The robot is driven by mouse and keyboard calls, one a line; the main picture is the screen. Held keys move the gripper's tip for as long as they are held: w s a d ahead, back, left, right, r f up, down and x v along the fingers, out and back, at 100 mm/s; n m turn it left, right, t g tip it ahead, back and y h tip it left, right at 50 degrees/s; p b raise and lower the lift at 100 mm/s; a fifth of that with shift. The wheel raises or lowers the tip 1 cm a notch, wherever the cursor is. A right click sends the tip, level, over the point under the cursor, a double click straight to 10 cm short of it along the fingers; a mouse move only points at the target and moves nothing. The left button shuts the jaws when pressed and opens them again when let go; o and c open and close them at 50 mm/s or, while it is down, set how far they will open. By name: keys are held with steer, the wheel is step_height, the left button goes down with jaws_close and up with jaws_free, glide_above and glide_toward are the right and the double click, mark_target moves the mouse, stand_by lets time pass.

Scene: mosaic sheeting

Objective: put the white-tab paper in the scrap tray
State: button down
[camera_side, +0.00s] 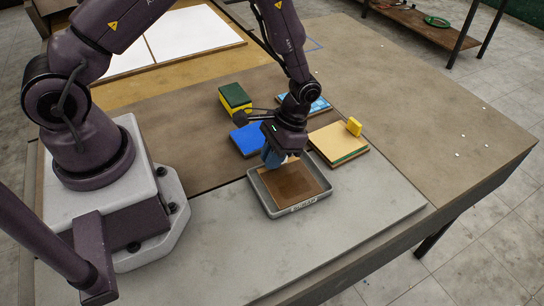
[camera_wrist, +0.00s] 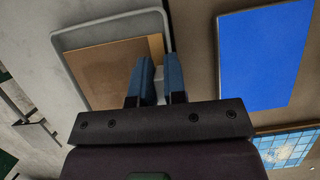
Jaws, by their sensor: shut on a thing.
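The grey tray (camera_side: 326,197), with a label on its front rim, stands on the pale board in front of my arm; its rim also shows in the wrist view (camera_wrist: 60,42). A brown sheet of paper (camera_side: 296,186) lies flat within the tray's outline; it fills the upper left of the wrist view (camera_wrist: 105,72). I cannot tell whether it touches the tray floor.
A blue sheet (camera_side: 247,141) lies behind the tray, also large in the wrist view (camera_wrist: 264,55). A green-and-yellow block (camera_side: 236,97), a light-blue mosaic sheet (camera_side: 318,104) and a yellow stack (camera_side: 338,147) with a small yellow block (camera_side: 354,126) stand near. The table's right is mostly clear.

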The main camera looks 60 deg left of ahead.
steer(key=shift+f, duration=0.75)
steer(key=shift+a+f, duration=0.1)
steer(key=shift+f, duration=0.15)
steer(key=c, duration=1.2)
jaws_free()
steer(key=shift+s+a, duration=0.1)
steer(key=shift+s, duration=0.05)
steer(key=shift+o, duration=0.2)
steer(key=w+r+t, duration=0.1)
steer(key=w+r, duration=0.1)
steer(key=r, duration=0.8)
steer(key=w+r+t, duration=0.1)
steer(key=w+r, duration=0.1)
steer(key=r, duration=0.8)
steer(key=s+a+r+t, duration=0.1)
steer(key=s+r+t, duration=0.7)
steer(key=s+r, duration=0.6)
steer(key=shift+s+a+r, duration=0.4)
steer(key=shift+s, duration=0.25)
